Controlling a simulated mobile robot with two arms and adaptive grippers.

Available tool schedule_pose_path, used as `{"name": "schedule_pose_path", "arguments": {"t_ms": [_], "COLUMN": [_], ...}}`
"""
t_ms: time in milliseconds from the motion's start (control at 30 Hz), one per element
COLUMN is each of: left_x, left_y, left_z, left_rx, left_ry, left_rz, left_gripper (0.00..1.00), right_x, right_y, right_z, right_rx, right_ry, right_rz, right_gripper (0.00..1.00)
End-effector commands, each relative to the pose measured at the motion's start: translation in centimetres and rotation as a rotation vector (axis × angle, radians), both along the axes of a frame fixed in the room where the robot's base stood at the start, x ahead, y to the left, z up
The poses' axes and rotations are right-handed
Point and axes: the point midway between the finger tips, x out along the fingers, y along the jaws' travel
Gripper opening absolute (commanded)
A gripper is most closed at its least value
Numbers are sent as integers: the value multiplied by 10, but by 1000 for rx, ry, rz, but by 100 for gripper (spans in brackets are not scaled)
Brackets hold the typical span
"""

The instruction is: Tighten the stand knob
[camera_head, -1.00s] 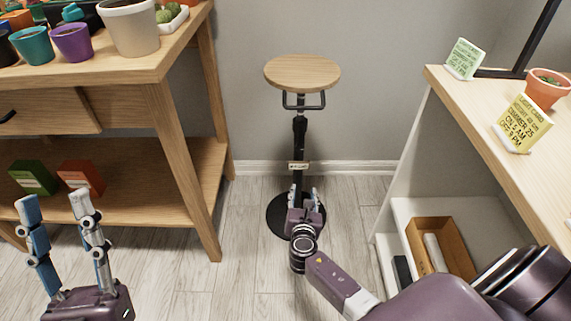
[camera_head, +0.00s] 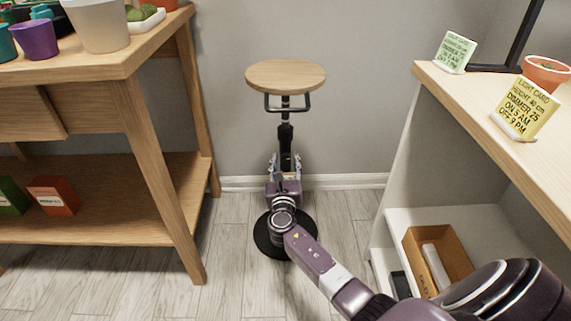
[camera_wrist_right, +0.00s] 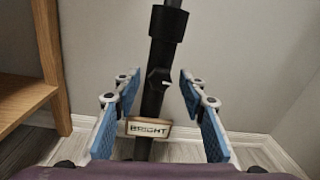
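The stand (camera_head: 286,75) has a round wooden top, a black post and a round black base (camera_head: 263,236) on the floor against the wall. In the right wrist view a small black knob (camera_wrist_right: 160,78) with a pale mark sits on the post (camera_wrist_right: 150,108), just below a thicker black collar (camera_wrist_right: 167,24). My right gripper (camera_head: 284,163) is at the post. In the right wrist view its blue-padded fingers (camera_wrist_right: 157,90) are open, one on each side of the post and apart from the knob. My left gripper is out of view.
A label reading "BRIGHT" (camera_wrist_right: 148,129) is on the post below the knob. A wooden bench (camera_head: 150,50) with pots stands left. A white shelf unit (camera_head: 400,170) with a brown box (camera_head: 437,255) stands right.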

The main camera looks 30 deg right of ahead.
Motion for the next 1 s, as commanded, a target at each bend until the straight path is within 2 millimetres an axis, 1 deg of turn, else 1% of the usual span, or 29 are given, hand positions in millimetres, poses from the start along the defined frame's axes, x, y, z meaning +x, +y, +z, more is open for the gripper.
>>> {"name": "schedule_pose_path", "arguments": {"t_ms": [233, 500, 600, 833, 1000], "left_x": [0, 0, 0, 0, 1], "left_y": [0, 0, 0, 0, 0], "left_z": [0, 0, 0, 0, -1], "left_rx": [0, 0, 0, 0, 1], "left_ry": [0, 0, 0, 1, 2], "left_rz": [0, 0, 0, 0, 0], "left_gripper": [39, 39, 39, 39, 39], "right_x": [1, 1, 1, 0, 0], "right_y": [-1, -1, -1, -1, -1], "right_z": [0, 0, 0, 0, 0], "right_rx": [0, 0, 0, 15, 66], "right_ry": [0, 0, 0, -9, -41], "right_rz": [0, 0, 0, 0, -1], "right_gripper": [38, 9, 0, 0, 0]}}
